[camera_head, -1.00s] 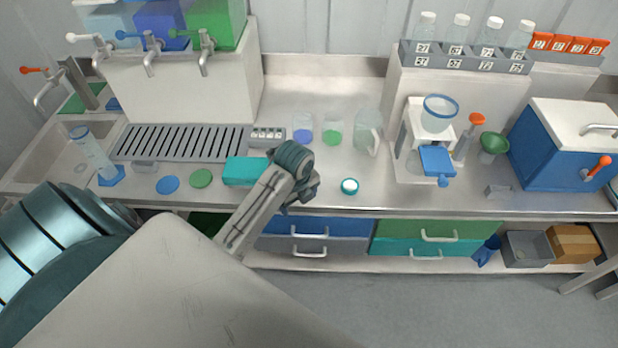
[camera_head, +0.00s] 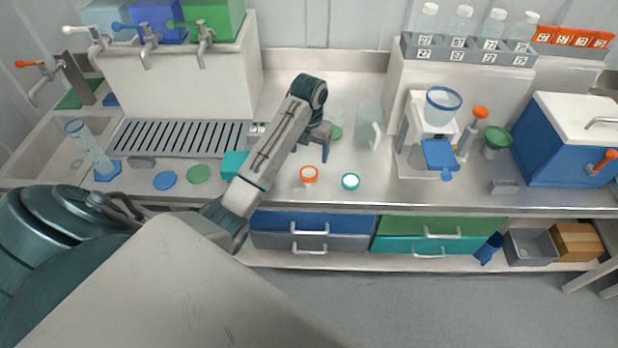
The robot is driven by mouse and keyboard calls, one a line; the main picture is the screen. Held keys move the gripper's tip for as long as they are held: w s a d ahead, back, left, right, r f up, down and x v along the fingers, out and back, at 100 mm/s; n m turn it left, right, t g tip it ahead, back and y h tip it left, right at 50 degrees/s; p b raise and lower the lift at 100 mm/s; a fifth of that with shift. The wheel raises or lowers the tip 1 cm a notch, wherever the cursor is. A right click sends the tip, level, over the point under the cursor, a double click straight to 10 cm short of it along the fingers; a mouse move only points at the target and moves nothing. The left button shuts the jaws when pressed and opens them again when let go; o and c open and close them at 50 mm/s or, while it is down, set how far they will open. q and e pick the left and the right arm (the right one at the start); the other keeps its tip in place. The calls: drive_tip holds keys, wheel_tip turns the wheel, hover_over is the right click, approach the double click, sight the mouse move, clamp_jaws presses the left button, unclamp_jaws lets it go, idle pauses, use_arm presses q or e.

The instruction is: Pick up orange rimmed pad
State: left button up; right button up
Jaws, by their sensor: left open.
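The orange-rimmed pad (camera_head: 309,174) is a small round piece with a pale centre, lying on the steel counter near its front edge. A teal-rimmed pad (camera_head: 351,182) lies just to its right. My left gripper (camera_head: 311,155) is open and empty, pointing down just behind the orange-rimmed pad in the picture. It looks apart from the pad, though its exact height is hard to tell. My left forearm crosses the counter to the left of the pad. My right gripper is out of view.
A glass jug (camera_head: 366,128) stands behind the pads, and a green-bottomed beaker (camera_head: 336,132) is partly hidden by my gripper. A teal box (camera_head: 234,165) is partly behind my arm. A filter stand (camera_head: 440,145) stands to the right.

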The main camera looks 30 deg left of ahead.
sight(309, 172)
use_arm(q)
wheel_tip(309, 172, down, 3)
drive_tip(key=shift+r, duration=0.1)
wheel_tip(309, 172, down, 5)
drive_tip(key=p, duration=0.3)
drive_tip(key=shift+r, duration=0.15)
drive_tip(key=shift+f, duration=0.4)
drive_tip(key=c, duration=1)
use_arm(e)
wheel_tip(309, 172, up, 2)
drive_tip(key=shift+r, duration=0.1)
